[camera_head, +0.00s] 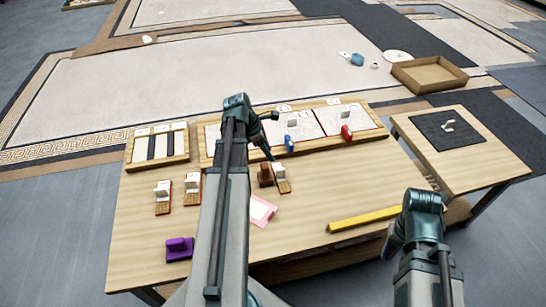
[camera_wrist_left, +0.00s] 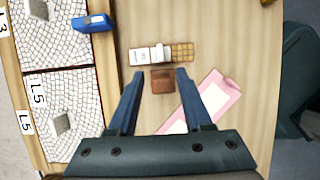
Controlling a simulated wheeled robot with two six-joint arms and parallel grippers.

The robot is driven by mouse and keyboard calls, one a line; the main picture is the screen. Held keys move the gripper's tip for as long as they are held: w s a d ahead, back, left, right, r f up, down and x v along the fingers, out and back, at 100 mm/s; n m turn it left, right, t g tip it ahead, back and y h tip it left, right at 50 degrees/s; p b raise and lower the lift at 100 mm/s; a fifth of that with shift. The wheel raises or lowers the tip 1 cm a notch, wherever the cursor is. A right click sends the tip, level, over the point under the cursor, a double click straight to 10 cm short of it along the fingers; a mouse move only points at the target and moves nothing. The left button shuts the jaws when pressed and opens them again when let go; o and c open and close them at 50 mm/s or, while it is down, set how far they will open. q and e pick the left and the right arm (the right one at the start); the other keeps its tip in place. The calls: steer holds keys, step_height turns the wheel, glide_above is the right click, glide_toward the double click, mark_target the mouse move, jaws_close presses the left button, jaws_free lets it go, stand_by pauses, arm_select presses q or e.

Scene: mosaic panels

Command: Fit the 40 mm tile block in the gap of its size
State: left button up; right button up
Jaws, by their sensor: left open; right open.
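My left gripper (camera_head: 270,157) is open above the table's middle, and its fingertips also show in the left wrist view (camera_wrist_left: 157,73). A brown block (camera_wrist_left: 162,82) lies between and just beyond its fingertips, apart from them. A white-topped tile block (camera_wrist_left: 147,54) on a strip with a tan grid lies beyond the brown block. Two similar tile blocks stand to the left, one nearer (camera_head: 163,197) and one farther (camera_head: 193,183). Size marks are unreadable. The mosaic panels show square grey gaps, one beside an L5 label (camera_wrist_left: 62,123). My right gripper (camera_head: 391,243) is open and empty at the lower right.
A pink-edged card (camera_head: 262,211), a purple block (camera_head: 178,249) and a yellow bar (camera_head: 365,219) lie on the table (camera_head: 130,225). Blue (camera_head: 289,144) and red (camera_head: 347,133) pieces stand at the panels' front. A side table (camera_head: 490,160) stands right.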

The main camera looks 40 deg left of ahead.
mark_target(281, 169)
arm_select(q)
steer(key=shift+s+a+r, duration=0.1)
steer(key=shift+s+r, duration=0.05)
steer(key=shift+r, duration=0.35)
steer(key=shift+f+b, duration=0.55)
steer(key=shift+f, duration=0.2)
steer(key=b+x, duration=1.1)
steer(key=x, duration=0.1)
steer(key=shift+w+f+b, duration=0.25)
steer(key=shift+f+b, duration=0.05)
steer(key=shift+b, duration=0.05)
steer(key=shift+r, duration=0.1)
jaws_close()
